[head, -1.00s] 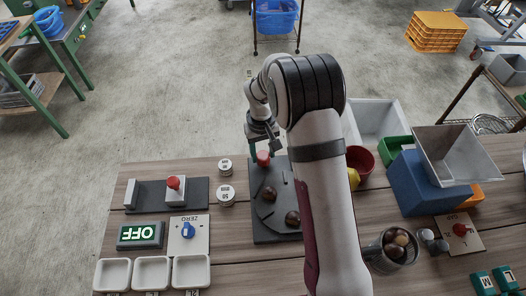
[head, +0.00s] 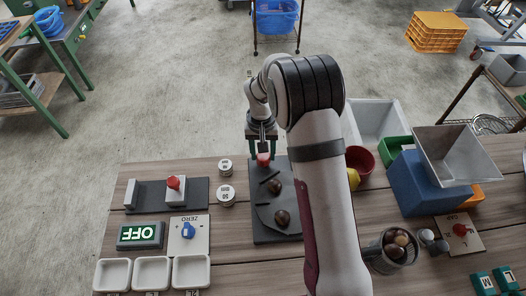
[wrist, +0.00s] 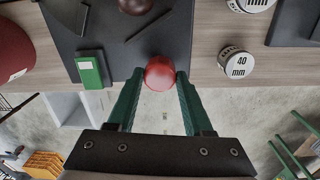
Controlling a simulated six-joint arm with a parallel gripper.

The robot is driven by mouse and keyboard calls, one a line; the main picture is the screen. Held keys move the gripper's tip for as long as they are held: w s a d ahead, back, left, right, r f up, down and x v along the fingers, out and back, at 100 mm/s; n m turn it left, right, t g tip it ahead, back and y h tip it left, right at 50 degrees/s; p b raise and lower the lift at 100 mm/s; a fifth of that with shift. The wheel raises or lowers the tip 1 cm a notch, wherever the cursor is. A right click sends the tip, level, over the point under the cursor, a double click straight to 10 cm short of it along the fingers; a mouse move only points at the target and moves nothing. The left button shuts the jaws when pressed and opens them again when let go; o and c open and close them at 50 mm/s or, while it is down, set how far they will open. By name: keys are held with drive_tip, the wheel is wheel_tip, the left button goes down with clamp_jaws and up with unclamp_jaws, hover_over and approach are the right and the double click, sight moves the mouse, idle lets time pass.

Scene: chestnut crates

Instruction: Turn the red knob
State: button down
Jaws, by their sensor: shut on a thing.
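The red knob (head: 263,159) is a round red ball at the far end of a dark board (head: 262,236) on the table. My gripper (head: 263,150) reaches down over it from the far side. In the wrist view the red knob (wrist: 160,73) sits between the tips of my two green fingers (wrist: 160,85), which are shut on it. Two brown chestnuts (head: 274,186) (head: 282,217) lie on the board among dark bars. The knob's lower part and mounting are hidden.
A red bowl (head: 360,158), blue bin (head: 425,185) and cup of balls (head: 392,251) stand right.

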sight(261, 155)
drive_tip(key=shift+c, duration=1.5)
unclamp_jaws()
wheel_tip(261, 155, up, 16)
drive_tip(key=shift+a+f, duration=0.15)
drive_tip(key=shift+a, duration=0.05)
